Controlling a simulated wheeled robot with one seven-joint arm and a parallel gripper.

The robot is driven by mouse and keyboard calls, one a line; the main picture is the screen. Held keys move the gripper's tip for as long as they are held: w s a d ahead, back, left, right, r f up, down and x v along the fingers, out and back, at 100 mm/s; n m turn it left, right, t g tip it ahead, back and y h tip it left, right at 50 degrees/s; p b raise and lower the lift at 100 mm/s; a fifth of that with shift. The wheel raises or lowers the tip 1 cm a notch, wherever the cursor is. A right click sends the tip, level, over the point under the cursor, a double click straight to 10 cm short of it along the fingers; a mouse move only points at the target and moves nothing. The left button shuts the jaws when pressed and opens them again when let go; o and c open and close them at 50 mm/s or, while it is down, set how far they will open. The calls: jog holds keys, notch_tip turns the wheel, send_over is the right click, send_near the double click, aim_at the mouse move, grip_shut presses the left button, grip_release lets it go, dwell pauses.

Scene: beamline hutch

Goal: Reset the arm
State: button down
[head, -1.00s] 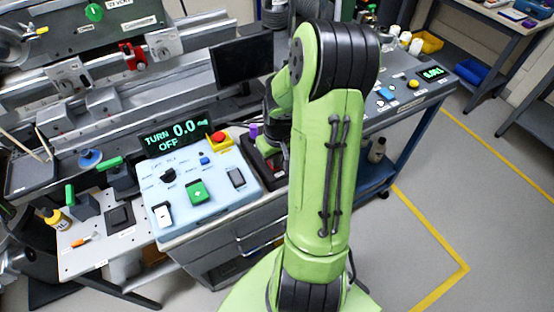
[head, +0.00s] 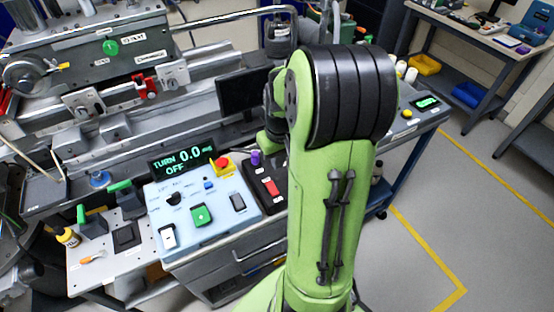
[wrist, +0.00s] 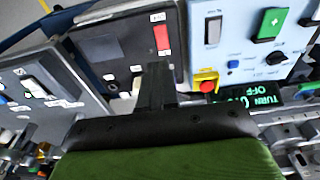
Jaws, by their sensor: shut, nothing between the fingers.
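My green arm (head: 335,210) stands bent in the middle of the head view, its large black elbow joint at the top. The forearm reaches away behind the elbow, so my gripper is hidden there. In the wrist view my gripper (wrist: 157,82) shows black fingers closed together, with nothing between them. They appear above the black box (wrist: 125,45) with a red rocker switch (wrist: 162,38); I see no contact. That switch also shows in the head view (head: 271,187).
Left of my arm is a light blue control panel (head: 220,212) with a green switch (head: 201,215) and a yellow-based red button (head: 222,164). Its display (head: 182,158) reads "TURN 0.0 OFF". A monitor (head: 240,92) stands behind. Open floor (head: 420,230) lies right.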

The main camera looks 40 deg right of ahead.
jog(key=shift+s, duration=0.1)
jog(key=s+a+r+n+t+h, duration=0.1)
jog(key=s+a+r+n, duration=0.1)
jog(key=a+r, duration=0.75)
jog(key=s+a+r+n+t+y, duration=0.1)
jog(key=s+a+r+t, duration=0.1)
jog(key=s+a, duration=0.7)
jog(key=shift+s+a+r+t, duration=0.25)
jog(key=shift+a+t, duration=0.35)
jog(key=shift+a, duration=0.1)
jog(key=shift+w+d, duration=0.1)
